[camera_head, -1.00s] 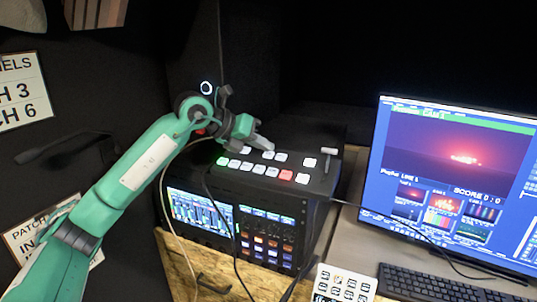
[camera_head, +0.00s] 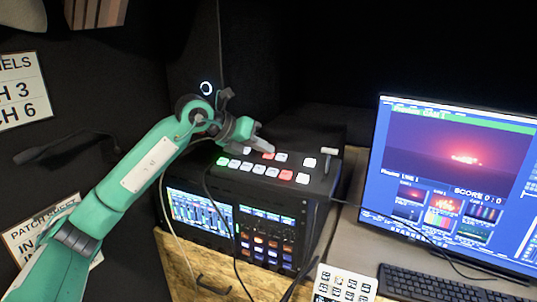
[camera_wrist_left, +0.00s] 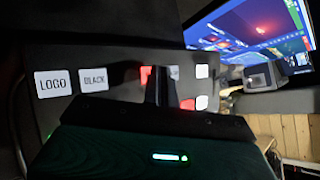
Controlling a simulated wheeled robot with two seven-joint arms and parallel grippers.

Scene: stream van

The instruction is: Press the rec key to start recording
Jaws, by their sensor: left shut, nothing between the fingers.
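The switcher panel (camera_head: 318,183) has two rows of square keys on its top. My left gripper (camera_head: 267,147) is shut and empty, its fingertips down at the back row. A key there (camera_head: 268,156) glows red right by the fingertips; its label is not readable in the head view. In the left wrist view my fingers (camera_wrist_left: 158,85) partly cover this red key (camera_wrist_left: 146,76), beside the white BLACK key (camera_wrist_left: 93,80) and the LOGO key (camera_wrist_left: 53,83). I cannot tell whether the fingertips touch the key. My right gripper is not in view.
A fader lever (camera_head: 328,153) stands at the panel's right and shows large in the wrist view (camera_wrist_left: 264,77). The front row has a green key (camera_head: 222,161) and a red key (camera_head: 286,175). A monitor (camera_head: 452,185) and keyboard (camera_head: 440,285) stand right. Cables hang over the rack's front.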

